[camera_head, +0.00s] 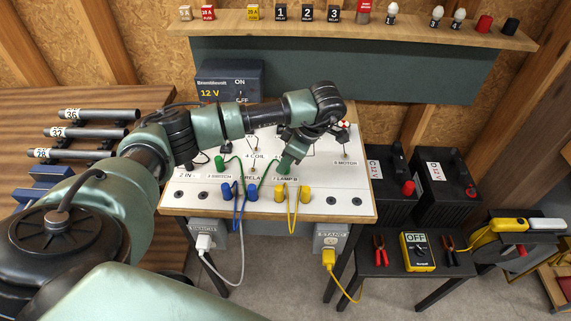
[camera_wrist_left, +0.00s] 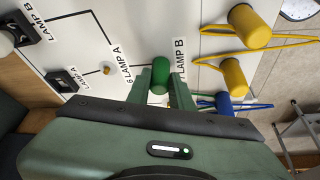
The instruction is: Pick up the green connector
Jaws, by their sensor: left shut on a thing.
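A green connector (camera_wrist_left: 160,76) stands between the two fingers of my left gripper (camera_wrist_left: 161,88) in the left wrist view, beside the LAMP B label. The fingers are shut on its sides. In the head view my left gripper (camera_head: 287,164) reaches down to the board from above, at the LAMP B label, and mostly hides the connector it holds. Another green connector (camera_head: 219,163) stands on the board to the left, near the SWITCH label, with a green wire leading from it. Whether the held connector is still seated in its socket cannot be told.
The white board (camera_head: 190,195) carries blue connectors (camera_head: 238,192) and yellow connectors (camera_head: 292,194) with looped wires close to the gripper. A power supply (camera_head: 231,80) stands behind it. A multimeter (camera_head: 416,251) and black batteries (camera_head: 446,185) are at the right.

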